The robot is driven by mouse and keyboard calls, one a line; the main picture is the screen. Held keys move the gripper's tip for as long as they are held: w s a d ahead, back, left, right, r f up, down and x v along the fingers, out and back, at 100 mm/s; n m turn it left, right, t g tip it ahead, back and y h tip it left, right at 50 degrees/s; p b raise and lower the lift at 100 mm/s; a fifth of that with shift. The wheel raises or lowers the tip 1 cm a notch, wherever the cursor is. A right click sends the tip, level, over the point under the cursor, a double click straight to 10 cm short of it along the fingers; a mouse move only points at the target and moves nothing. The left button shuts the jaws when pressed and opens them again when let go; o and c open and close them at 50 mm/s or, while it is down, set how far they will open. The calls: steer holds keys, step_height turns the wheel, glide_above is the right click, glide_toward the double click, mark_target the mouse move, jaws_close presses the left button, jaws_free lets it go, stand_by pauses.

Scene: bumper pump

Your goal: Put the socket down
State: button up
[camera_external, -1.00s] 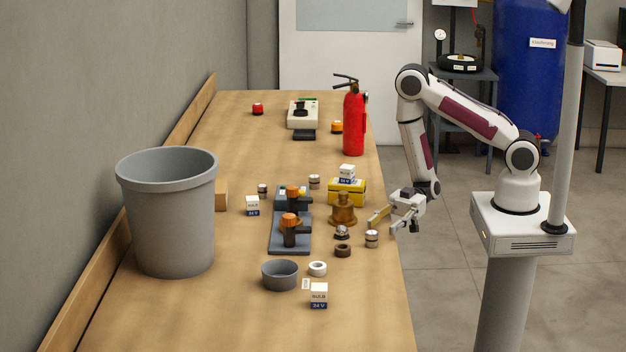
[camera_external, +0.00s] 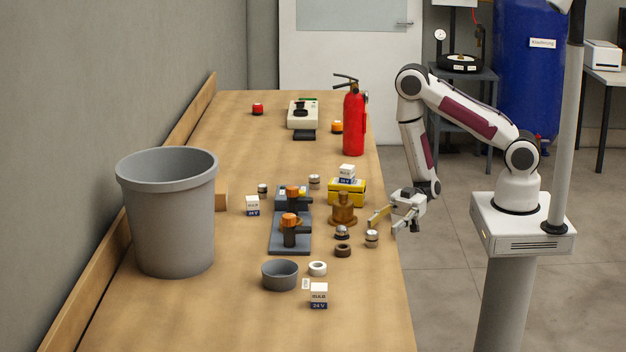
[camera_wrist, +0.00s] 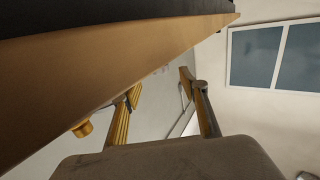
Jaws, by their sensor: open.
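My gripper (camera_external: 386,226) is at the right edge of the table, its fingers spread and nothing seen between them. In the wrist view the two yellow-padded fingers (camera_wrist: 163,95) stand apart. Small metallic cylinders stand on the table: one (camera_external: 371,238) just below and left of my gripper, one (camera_external: 314,182) farther back and one (camera_external: 262,189) to the left. A small dark piece with a metallic dome (camera_external: 341,232) and a brown ring (camera_external: 343,250) are left of the gripper. I cannot tell which of these is the socket.
A brass-coloured fixture (camera_external: 343,212) and a yellow box (camera_external: 347,195) stand left of my gripper. Dark blocks with orange tops (camera_external: 290,235), a grey bowl (camera_external: 280,276) and a large grey bin (camera_external: 170,225) are farther left. The table front (camera_external: 350,328) is clear.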

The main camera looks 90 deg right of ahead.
steer(key=a+r+n+g, duration=0.4)
steer(key=a+r+n, duration=0.1)
steer(key=a+r, duration=0.45)
steer(key=m+h, duration=0.6)
steer(key=h, duration=0.2)
glide_toward(370, 237)
steer(key=shift+w+d+f, duration=0.1)
steer(key=shift+d+f, duration=0.25)
steer(key=shift+f, duration=0.15)
steer(key=shift+d+f, duration=0.3)
steer(key=shift+f, duration=0.25)
steer(key=shift+x, duration=1.3)
steer(key=shift+a, duration=0.1)
steer(key=shift+w, duration=0.1)
